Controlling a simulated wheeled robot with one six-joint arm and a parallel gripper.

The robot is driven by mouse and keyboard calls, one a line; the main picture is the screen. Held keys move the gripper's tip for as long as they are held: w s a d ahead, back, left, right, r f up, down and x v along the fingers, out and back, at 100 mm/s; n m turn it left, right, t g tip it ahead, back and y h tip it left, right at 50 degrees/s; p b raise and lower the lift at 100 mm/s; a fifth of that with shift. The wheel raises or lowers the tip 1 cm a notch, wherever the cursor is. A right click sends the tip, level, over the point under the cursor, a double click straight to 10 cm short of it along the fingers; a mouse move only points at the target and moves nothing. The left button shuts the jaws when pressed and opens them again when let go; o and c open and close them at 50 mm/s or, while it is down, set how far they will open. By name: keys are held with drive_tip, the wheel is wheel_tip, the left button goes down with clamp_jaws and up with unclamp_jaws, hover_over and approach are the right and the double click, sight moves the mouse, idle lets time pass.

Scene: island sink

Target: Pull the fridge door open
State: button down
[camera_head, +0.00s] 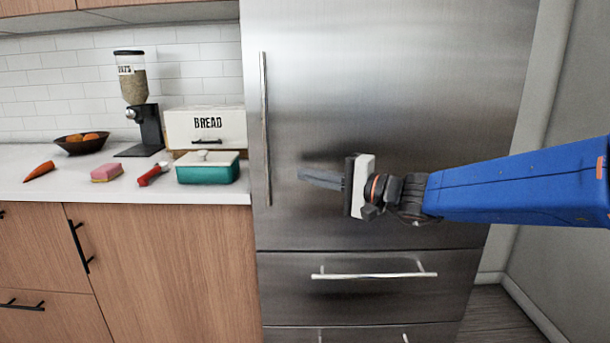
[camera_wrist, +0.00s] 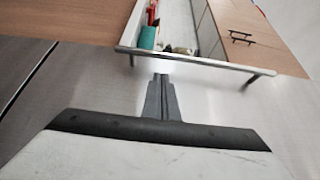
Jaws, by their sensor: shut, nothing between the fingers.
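The steel fridge door (camera_head: 390,80) appears closed. Its long vertical bar handle (camera_head: 265,130) runs along the door's left edge. My gripper (camera_head: 304,175) is in front of the door, to the right of the handle's lower part, pointing left towards it. The fingers are together and empty. In the wrist view the handle (camera_wrist: 200,63) is a pale bar across the picture beyond the fingertips (camera_wrist: 160,77). A gap shows between the fingertips and the bar, so they do not appear to touch it.
A freezer drawer with a horizontal handle (camera_head: 375,275) is below the door. Left of the fridge is a white counter (camera_head: 110,187) with a teal box (camera_head: 208,173), bread box (camera_head: 205,128), dispenser (camera_head: 133,85) and fruit bowl (camera_head: 82,146). A grey wall (camera_head: 565,100) is at the right.

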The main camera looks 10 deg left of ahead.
sight(280, 170)
drive_tip(key=x, duration=0.8)
drive_tip(key=shift+w+a, duration=0.1)
drive_tip(key=shift+a, duration=0.1)
